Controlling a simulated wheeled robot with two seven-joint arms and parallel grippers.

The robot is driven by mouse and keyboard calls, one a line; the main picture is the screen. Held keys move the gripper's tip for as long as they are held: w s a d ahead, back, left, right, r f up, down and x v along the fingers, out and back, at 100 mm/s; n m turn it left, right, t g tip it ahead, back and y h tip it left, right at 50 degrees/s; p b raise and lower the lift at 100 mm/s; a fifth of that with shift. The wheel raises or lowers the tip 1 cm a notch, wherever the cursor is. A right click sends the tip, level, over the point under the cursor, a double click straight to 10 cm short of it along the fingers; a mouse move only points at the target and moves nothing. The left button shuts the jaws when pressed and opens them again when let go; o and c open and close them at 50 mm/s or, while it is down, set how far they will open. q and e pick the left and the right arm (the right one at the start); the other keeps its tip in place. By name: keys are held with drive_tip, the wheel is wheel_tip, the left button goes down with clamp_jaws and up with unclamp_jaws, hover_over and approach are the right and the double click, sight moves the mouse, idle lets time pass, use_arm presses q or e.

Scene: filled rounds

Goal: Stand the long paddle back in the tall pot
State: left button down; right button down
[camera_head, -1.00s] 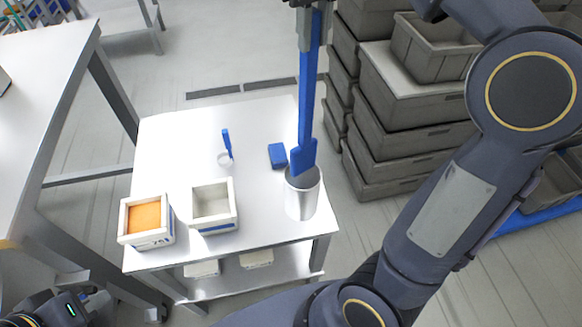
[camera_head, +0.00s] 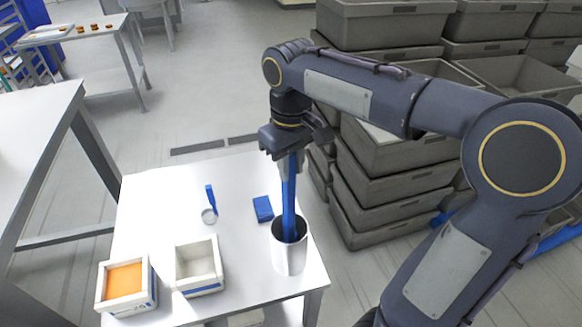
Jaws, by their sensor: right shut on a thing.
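The long blue paddle (camera_head: 289,200) stands nearly upright, with its lower end inside the mouth of the tall metal pot (camera_head: 290,256). The pot stands at the right front of the white table (camera_head: 150,215). My right gripper (camera_head: 287,158) is above the pot, shut on the upper part of the paddle. The paddle's lower tip is hidden inside the pot, and I cannot tell whether it touches the bottom. My left gripper is not in view.
A white box with orange filling (camera_head: 124,281) and an empty white box (camera_head: 197,262) stand at the table's front left. A small blue-handled scoop (camera_head: 210,206) and a blue block (camera_head: 263,208) lie behind them. Grey crates (camera_head: 390,185) are stacked close at the right.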

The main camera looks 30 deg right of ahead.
drive_tip(key=shift+f, duration=0.55)
drive_tip(key=c, duration=1.2)
unclamp_jaws()
drive_tip(key=shift+c, duration=0.2)
wheel_tip(320, 180, up, 12)
drive_tip(key=shift+r, duration=0.15)
drive_tip(key=s+a+f+m+t+y, duration=0.1)
drive_tip(key=s+a+f+t+y, duration=0.1)
drive_tip(key=s+f, duration=0.6)
drive_tip(key=s+a+f+m+t+y, duration=0.1)
drive_tip(key=s+a+f+m+t, duration=0.1)
drive_tip(key=s+f, duration=0.6)
wheel_tip(320, 180, down, 2)
drive_tip(key=shift+s+a+f+m+t+y, duration=0.15)
drive_tip(key=shift+m+t+y, duration=0.2)
drive_tip(key=shift+t, duration=0.45)
